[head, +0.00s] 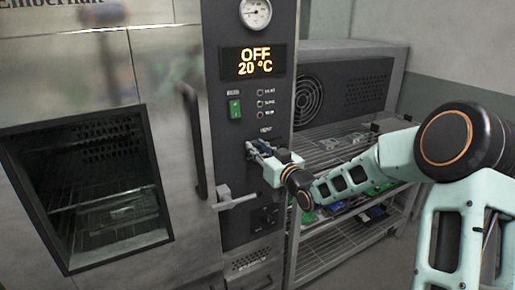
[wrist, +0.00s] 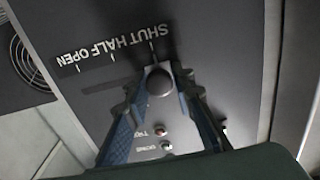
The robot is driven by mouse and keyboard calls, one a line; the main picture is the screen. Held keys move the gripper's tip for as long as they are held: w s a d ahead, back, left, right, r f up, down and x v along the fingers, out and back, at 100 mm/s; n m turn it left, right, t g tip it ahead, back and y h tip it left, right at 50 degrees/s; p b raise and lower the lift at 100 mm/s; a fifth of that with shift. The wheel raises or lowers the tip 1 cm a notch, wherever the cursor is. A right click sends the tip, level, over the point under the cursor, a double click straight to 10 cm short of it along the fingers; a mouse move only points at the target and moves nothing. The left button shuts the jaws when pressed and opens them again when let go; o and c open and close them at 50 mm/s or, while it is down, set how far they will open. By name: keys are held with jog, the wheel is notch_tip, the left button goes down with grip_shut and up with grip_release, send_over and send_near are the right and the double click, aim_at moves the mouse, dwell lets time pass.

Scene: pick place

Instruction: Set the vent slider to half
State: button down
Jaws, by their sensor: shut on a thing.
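The vent slider's round dark knob (wrist: 160,82) shows in the wrist view between the fingertips of my gripper (wrist: 163,80). My gripper is shut on it. A scale strip (wrist: 112,46) carries the words SHUT, HALF and OPEN, upside down in this view. The knob lines up with the tick at the SHUT end, and the HALF and OPEN ticks lie to its left. In the head view my gripper (head: 256,148) is against the dark control panel (head: 235,170), just below the vent label, and it hides the knob.
A door handle (head: 194,140) and a latch lever (head: 236,199) stick out left of and below my gripper. A green switch (head: 235,108) and a display (head: 253,62) reading OFF, 20 °C are above. A wire rack (head: 330,245) stands to the right.

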aim_at(266, 139)
jog(key=w+d, duration=0.2)
jog(key=d, duration=0.1)
jog(key=w+d, duration=0.1)
jog(key=shift+d, duration=0.15)
jog(key=c, duration=1.7)
grip_release()
jog(key=shift+s, duration=0.1)
jog(key=shift+c, duration=0.2)
jog(key=v, duration=1.2)
